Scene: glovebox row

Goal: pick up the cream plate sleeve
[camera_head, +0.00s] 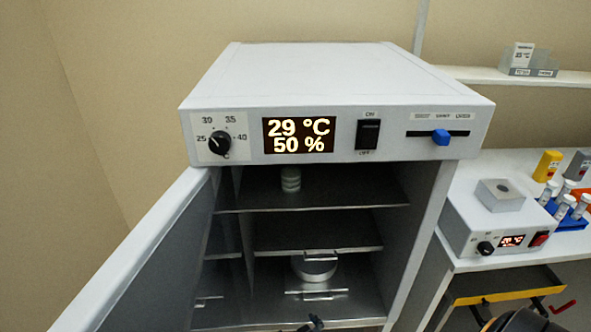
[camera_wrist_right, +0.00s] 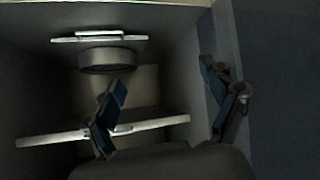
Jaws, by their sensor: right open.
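The incubator (camera_head: 345,80) stands with its door open to the left. On its upper shelf is a small pale ribbed stack (camera_head: 291,180). Lower down, a pale round, short cylinder (camera_head: 315,267) sits between two light bars. It also shows as a dim cylinder (camera_wrist_right: 107,60) in the right wrist view. I cannot tell for sure which of these is the cream plate sleeve. My right gripper (camera_wrist_right: 165,95) is open, its fingers spread in front of the cavity with nothing between them. The cylinder is beyond and left of it, apart from the fingers. My left gripper is not in view.
The open door (camera_head: 150,255) and the metal shelves (camera_head: 310,196) bound the cavity. A light bar (camera_wrist_right: 60,137) crosses low behind my right fingers. On the right bench are a small heater block (camera_head: 500,225) and a blue tube rack (camera_head: 572,218).

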